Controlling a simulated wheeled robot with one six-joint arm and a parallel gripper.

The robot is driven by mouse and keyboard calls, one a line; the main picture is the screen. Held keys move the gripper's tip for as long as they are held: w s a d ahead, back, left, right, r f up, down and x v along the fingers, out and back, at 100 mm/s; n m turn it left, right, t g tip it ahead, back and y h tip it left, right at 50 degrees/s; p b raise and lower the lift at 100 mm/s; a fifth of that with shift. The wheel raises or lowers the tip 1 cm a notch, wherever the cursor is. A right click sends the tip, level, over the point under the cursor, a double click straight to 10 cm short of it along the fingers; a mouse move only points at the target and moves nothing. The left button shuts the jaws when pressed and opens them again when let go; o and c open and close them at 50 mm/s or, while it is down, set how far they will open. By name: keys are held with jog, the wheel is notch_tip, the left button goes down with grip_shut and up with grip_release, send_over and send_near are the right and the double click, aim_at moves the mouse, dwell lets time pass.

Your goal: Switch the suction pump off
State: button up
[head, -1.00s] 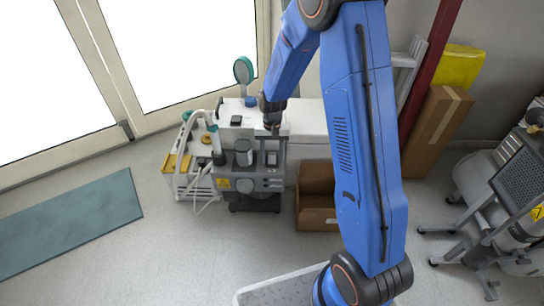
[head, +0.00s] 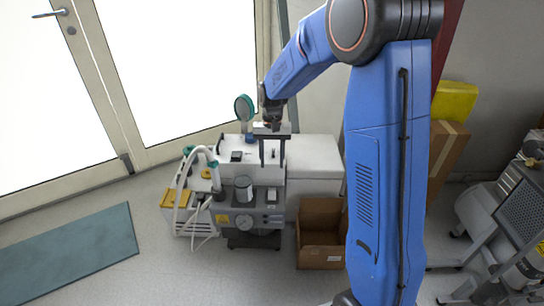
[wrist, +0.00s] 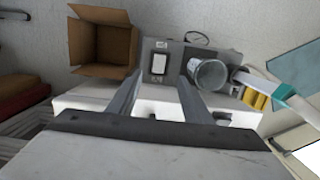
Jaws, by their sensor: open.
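The suction pump (head: 262,222) is a grey unit with a front dial and a yellow warning sticker, standing in front of a white cabinet. A clear canister (head: 243,188) sits on its top; it also shows in the wrist view (wrist: 208,74). A pale rocker switch (head: 272,195) is on the pump's top, right of the canister. In the wrist view the switch (wrist: 158,63) shows just beyond my fingertips; which way it is set, I cannot tell. My gripper (head: 272,165) is open and empty, pointing down, above and apart from the switch. Its fingers (wrist: 160,80) flank the switch in the wrist view.
An open cardboard box (head: 322,250) stands right of the pump. A white unit with yellow parts and a hose (head: 180,200) is on the left. The white cabinet (head: 315,155) stands behind, with a green round-headed item (head: 244,108). Floor in front is clear, with a teal mat (head: 70,255).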

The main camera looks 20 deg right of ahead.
jog(key=shift+w+r, duration=0.1)
jog(key=shift+r, duration=0.9)
jog(key=s+d+r+n+t, duration=0.2)
jog(key=s+d+r+t, duration=0.15)
jog(key=s+r, duration=1.1)
jog(key=s+d+n+t, duration=0.1)
jog(key=s+d+t, duration=0.1)
jog(key=s, duration=1.8)
jog(key=shift+s+d+f+n+t, duration=0.15)
jog(key=shift+s+d+n+t, duration=0.05)
jog(key=shift+d+n+t, duration=0.2)
